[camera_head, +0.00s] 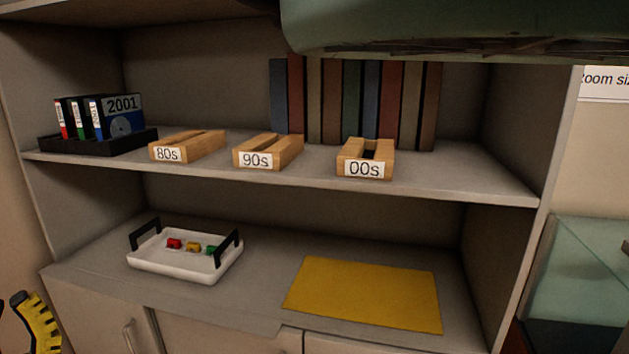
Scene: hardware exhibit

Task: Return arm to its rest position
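A yellow and black ribbed curved part (38,324) shows at the lower left edge, in front of the cabinet. It looks like a finger of my gripper, but most of it is cut off by the frame, so I cannot tell whether the gripper is open or shut. No arm links are clearly visible. Nothing is seen held.
The shelf unit (400,186) holds a black rack (75,148) with several disks, wooden holders labelled 80s (190,146), 90s (270,151) and 00s (365,166), and books (365,105). Below lie a white tray (170,268) and yellow mat (365,293). A green shape (450,25) overhangs.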

